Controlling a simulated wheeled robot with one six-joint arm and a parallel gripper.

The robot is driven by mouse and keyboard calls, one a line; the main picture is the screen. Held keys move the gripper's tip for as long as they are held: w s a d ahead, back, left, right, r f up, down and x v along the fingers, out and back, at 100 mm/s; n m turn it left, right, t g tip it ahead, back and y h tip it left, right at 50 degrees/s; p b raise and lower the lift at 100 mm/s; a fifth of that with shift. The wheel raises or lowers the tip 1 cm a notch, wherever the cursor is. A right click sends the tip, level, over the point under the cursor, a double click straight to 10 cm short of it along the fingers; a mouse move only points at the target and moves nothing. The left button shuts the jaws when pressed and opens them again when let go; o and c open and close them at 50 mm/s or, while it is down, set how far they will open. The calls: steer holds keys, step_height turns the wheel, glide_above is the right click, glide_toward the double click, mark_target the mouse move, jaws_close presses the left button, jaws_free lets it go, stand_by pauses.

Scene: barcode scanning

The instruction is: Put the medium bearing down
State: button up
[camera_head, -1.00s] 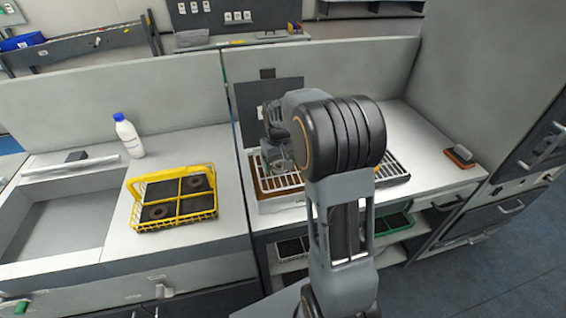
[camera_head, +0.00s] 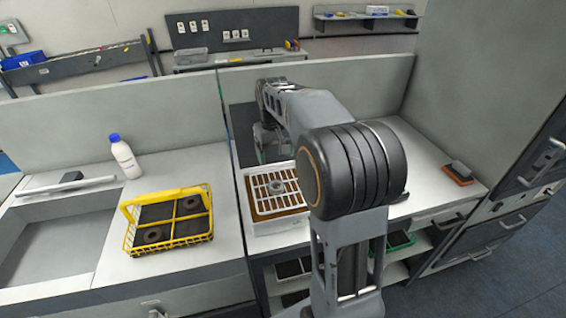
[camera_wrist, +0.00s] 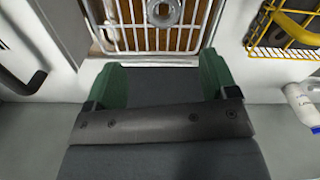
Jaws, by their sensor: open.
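A grey ring-shaped bearing (camera_head: 277,187), which I take for the medium bearing, lies on the white wire rack (camera_head: 262,203) over a brown tray. It also shows at the top edge of the wrist view (camera_wrist: 163,12), partly cut off. My gripper (camera_wrist: 158,68) is open and empty, with two green fingers spread apart. It is clear of the bearing, towards the back panel. In the head view my gripper is partly hidden by my arm.
A yellow wire basket (camera_head: 128,240) with dark compartments holds ring-shaped parts on the left counter. A white bottle with a blue cap (camera_head: 125,157) stands behind it. A sink lies far left. A small brown-and-grey block (camera_head: 459,173) sits on the right counter.

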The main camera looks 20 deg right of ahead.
steer(key=s+a+f+t, duration=0.2)
steer(key=s+a, duration=0.2)
steer(key=s, duration=0.4)
steer(key=s+a+f+t, duration=0.1)
steer(key=s+a+t, duration=0.1)
steer(key=s+a, duration=0.3)
steer(key=s, duration=0.4)
steer(key=shift+f, duration=0.4)
stand_by(0.3)
